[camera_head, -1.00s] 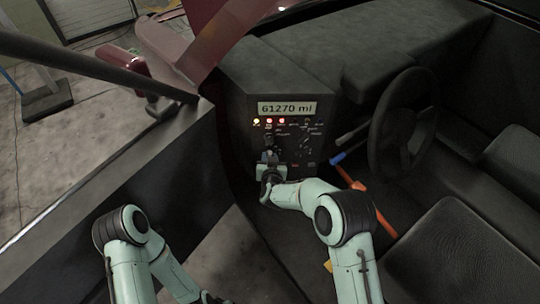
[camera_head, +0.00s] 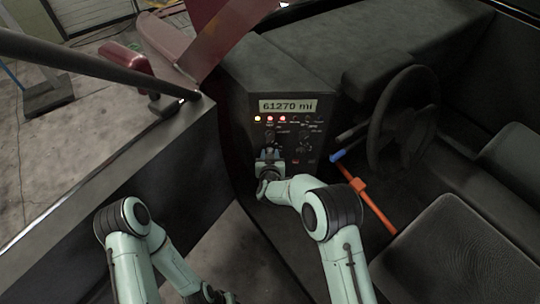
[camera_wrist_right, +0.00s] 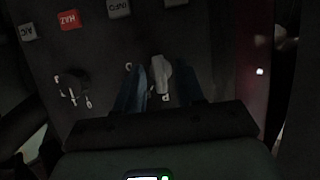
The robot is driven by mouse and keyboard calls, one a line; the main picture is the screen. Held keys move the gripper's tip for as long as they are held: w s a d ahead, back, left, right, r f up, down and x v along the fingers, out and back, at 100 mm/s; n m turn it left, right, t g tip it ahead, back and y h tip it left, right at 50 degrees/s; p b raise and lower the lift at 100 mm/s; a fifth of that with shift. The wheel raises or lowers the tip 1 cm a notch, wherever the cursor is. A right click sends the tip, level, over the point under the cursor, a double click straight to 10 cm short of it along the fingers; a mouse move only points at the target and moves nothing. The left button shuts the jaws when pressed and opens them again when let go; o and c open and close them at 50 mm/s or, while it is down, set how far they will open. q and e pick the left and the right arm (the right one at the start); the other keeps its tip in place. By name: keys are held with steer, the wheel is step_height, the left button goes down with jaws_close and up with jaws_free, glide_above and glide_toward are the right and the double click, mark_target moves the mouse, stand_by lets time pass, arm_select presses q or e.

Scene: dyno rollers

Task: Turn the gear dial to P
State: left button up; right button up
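The dark control panel (camera_head: 292,128) on the dashboard carries two dials. A grey dial knob (camera_wrist_right: 158,76) stands between the fingers of my right gripper (camera_wrist_right: 160,88) in the right wrist view; its position letters are too dim to read surely. Dark gaps show beside the knob, so the fingers look open around it. In the head view the right gripper (camera_head: 269,155) is at the panel's left dial (camera_head: 269,137). A second, dark dial (camera_wrist_right: 74,84) sits to the left in the wrist view; it is the right dial (camera_head: 305,142) in the head view. My left gripper's fingers are not visible.
A display (camera_head: 288,106) reads 61270 mi above a row of lamps. A red HAZ button (camera_wrist_right: 69,19) and white buttons lie near the dials. The steering wheel (camera_head: 402,122), an orange lever (camera_head: 361,187) and a seat (camera_head: 455,250) are to the right. A door (camera_head: 150,165) stands left.

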arm_select(q)
steer(key=shift+s+f+b, duration=0.2)
steer(key=shift+f+b, duration=0.35)
steer(key=shift+f, duration=0.05)
arm_select(e)
steer(key=v, duration=1.3)
steer(key=shift+s, duration=0.15)
